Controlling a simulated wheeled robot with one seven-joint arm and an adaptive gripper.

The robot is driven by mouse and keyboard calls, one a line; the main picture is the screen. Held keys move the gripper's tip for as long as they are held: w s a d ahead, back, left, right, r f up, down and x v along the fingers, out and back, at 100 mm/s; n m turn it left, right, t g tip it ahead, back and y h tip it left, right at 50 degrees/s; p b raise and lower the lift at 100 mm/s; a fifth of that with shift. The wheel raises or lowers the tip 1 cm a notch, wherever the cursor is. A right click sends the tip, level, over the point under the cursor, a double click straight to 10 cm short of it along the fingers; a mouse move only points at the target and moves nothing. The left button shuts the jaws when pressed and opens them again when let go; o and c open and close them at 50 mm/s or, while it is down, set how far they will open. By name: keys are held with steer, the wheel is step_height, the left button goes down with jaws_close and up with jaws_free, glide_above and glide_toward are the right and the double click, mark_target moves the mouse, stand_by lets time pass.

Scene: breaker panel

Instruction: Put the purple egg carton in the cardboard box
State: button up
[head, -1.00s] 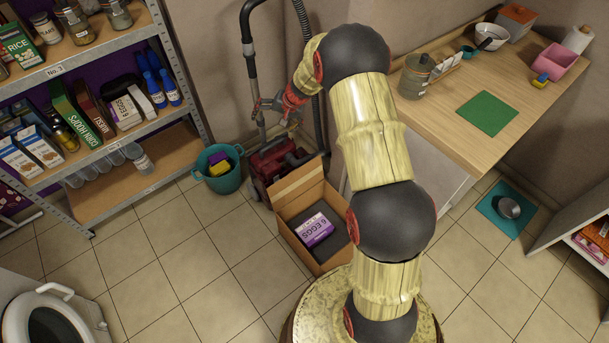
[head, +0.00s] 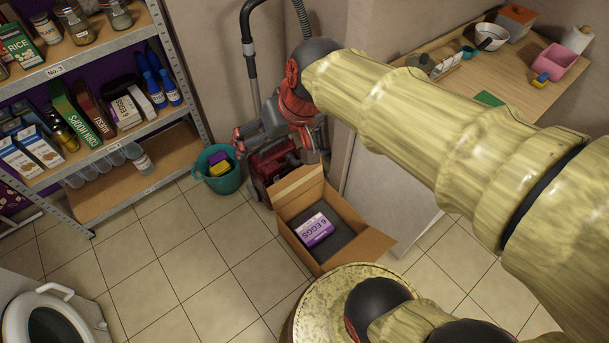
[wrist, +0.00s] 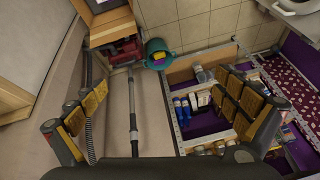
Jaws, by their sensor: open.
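The purple egg carton (head: 314,230) is white and purple with "6 EGGS" on it. It lies inside the open cardboard box (head: 364,250) on the floor, on a dark grey surface in the box. My gripper (head: 240,141) is up beyond the box in the head view, above the red vacuum cleaner, apart from box and carton. In the wrist view my gripper (wrist: 165,105) is open, with nothing between its fingers. The box (wrist: 109,27) shows at the top left of that view.
A shelf unit (head: 150,188) with food packs, jars and another eggs pack (head: 124,112) stands at the left. A teal bucket (head: 224,181) and the red vacuum cleaner (head: 272,163) stand behind the box. A wooden counter (head: 530,98) is at the right. The floor's middle is clear.

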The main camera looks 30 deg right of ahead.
steer(key=s+d+n+h, duration=0.1)
steer(key=s, duration=1)
steer(key=shift+f, duration=0.2)
stand_by(0.4)
